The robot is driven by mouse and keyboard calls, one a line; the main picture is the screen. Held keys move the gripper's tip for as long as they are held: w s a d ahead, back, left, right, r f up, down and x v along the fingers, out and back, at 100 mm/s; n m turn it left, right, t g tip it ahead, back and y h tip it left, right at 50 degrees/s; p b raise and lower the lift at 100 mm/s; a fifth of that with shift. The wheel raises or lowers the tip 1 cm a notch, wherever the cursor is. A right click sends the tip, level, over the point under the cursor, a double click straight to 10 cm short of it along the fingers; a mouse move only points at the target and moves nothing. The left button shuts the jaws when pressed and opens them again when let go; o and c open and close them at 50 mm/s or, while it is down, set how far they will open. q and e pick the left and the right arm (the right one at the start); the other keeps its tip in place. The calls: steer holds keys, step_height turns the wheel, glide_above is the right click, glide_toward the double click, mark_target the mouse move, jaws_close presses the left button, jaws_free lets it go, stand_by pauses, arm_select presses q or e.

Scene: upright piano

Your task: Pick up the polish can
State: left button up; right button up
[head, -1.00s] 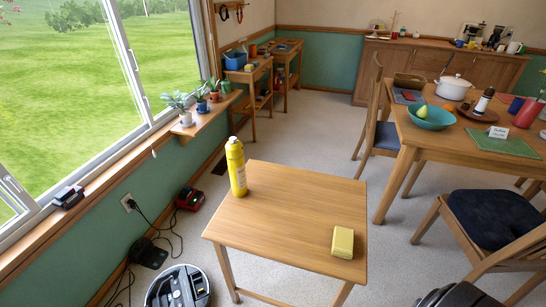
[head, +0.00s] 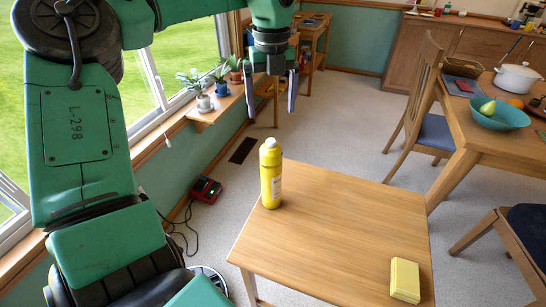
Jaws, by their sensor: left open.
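The polish can is a yellow bottle-shaped can (head: 271,178) with a pale cap. It stands upright at the far left corner of the small wooden table (head: 340,230). My left gripper (head: 270,102) hangs with its fingers pointing down, open and empty. In the picture it is just above the can's cap, with a gap between them; how far apart they are in depth is hard to tell. My right gripper is not in view.
A yellow block (head: 405,279) lies at the table's near right corner. Potted plants (head: 202,90) stand on a window shelf at left. A red device (head: 206,189) sits on the floor. A dining table with a turquoise bowl (head: 499,115) and a chair (head: 425,120) are at right.

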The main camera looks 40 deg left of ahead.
arm_select(q)
glide_above(271, 150)
steer(key=w+a, duration=0.1)
step_height(271, 150, down, 4)
steer(key=shift+f, duration=0.1)
steer(key=f, duration=0.3)
steer(key=f+p, duration=0.1)
steer(key=f, duration=0.2)
steer(key=f+p, duration=0.1)
steer(key=f, duration=0.3)
steer(key=shift+w+a, duration=0.15)
steer(key=shift+w, duration=0.1)
steer(key=shift+s+r, duration=0.1)
steer(key=c, duration=1)
jaws_close()
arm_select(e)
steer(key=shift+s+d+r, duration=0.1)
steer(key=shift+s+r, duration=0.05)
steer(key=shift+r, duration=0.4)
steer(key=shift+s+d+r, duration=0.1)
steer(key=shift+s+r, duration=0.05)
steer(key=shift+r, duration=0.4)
